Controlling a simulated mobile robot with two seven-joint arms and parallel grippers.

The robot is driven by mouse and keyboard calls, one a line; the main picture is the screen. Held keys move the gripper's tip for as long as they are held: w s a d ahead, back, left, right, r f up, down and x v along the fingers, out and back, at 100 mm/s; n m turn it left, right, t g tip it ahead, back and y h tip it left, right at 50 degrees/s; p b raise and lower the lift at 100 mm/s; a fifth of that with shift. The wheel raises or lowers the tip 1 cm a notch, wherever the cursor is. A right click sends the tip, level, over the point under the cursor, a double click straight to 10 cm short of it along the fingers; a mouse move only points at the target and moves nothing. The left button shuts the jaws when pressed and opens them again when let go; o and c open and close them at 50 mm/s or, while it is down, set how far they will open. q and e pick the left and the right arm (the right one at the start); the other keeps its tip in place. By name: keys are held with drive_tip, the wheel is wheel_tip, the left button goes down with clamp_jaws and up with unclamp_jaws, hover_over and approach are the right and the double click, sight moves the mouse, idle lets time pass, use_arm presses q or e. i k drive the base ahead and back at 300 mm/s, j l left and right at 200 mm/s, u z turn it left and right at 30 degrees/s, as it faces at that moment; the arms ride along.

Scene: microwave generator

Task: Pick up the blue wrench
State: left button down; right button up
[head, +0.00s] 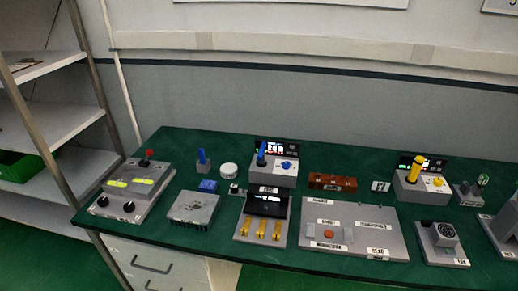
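I cannot tell for certain which blue thing is the wrench. A blue upright piece (202,158) stands in a small grey base at the back left of the green table. Another blue upright piece (262,152) stands on a grey box (270,177) near the back middle, next to a small blue knob (287,165).
The green table (160,225) holds a red-stick console (130,190), a finned grey block (193,207), a yellow-handled box (420,190) and a large labelled panel (390,222). A shelf rack (50,130) with a green bin (22,167) stands at left.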

sight(261, 162)
drive_tip(key=z, duration=1.1)
drive_tip(key=i+l+z, duration=0.2)
drive_tip(key=l, duration=0.25)
drive_tip(key=i+l+z, duration=0.25)
drive_tip(key=i+l, duration=0.25)
drive_tip(key=l, duration=0.2)
drive_tip(key=i+l, duration=0.25)
drive_tip(key=l, duration=0.15)
